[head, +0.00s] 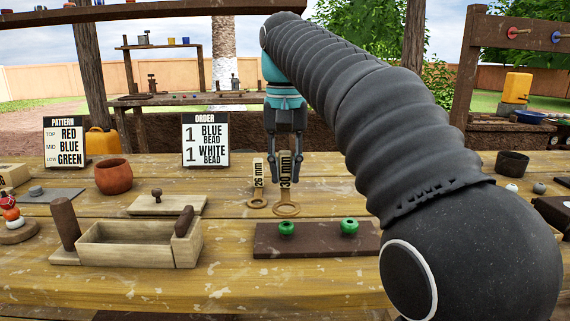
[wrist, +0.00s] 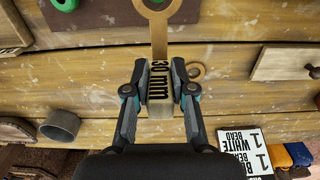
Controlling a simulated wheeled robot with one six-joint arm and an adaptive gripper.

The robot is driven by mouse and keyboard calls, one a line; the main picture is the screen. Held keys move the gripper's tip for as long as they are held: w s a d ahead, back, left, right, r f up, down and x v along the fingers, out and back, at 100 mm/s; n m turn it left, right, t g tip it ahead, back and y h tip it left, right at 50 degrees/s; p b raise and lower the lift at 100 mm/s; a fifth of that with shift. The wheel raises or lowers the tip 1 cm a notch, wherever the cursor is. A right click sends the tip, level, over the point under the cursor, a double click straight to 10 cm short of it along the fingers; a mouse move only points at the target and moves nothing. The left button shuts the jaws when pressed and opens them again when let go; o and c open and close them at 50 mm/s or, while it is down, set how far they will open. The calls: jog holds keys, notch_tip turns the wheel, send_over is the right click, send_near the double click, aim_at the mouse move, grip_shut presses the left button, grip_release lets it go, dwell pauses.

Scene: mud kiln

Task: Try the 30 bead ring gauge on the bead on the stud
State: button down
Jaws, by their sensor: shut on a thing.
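My gripper (head: 286,178) is shut on the upright handle of the 30 mm ring gauge (head: 286,210), a tan ring with a labelled tab. In the wrist view my gripper (wrist: 160,68) pinches the "30 mm" tab, and the ring (wrist: 159,35) is cut off at the top edge. I cannot tell whether the ring touches the table. Two green beads sit on a dark brown board (head: 315,245) nearer the front: a left bead (head: 287,228) and a right bead (head: 349,226). The ring is behind the left bead, apart from it. Any stud under the beads is hidden.
The 26 mm gauge (head: 258,185) stands close on the left of the held one. A wooden box (head: 135,245), a lid (head: 167,205) and a clay cup (head: 113,177) are farther left. Order (head: 206,140) and pattern (head: 65,142) signs stand behind. A dark cup (head: 512,163) is at right.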

aim_at(285, 189)
jog(key=shift+f+b, duration=0.3)
jog(key=shift+f, duration=0.55)
dwell(0.4)
jog(key=shift+p, duration=0.6)
dwell(1.1)
jog(key=shift+f+b, duration=0.7)
jog(key=shift+f, duration=0.8)
dwell(1.4)
jog(key=shift+r, duration=0.2)
dwell(0.6)
jog(key=shift+r+p, duration=1.35)
jog(key=shift+p, duration=0.3)
jog(key=shift+r+p, duration=0.35)
jog(key=shift+r, duration=1.15)
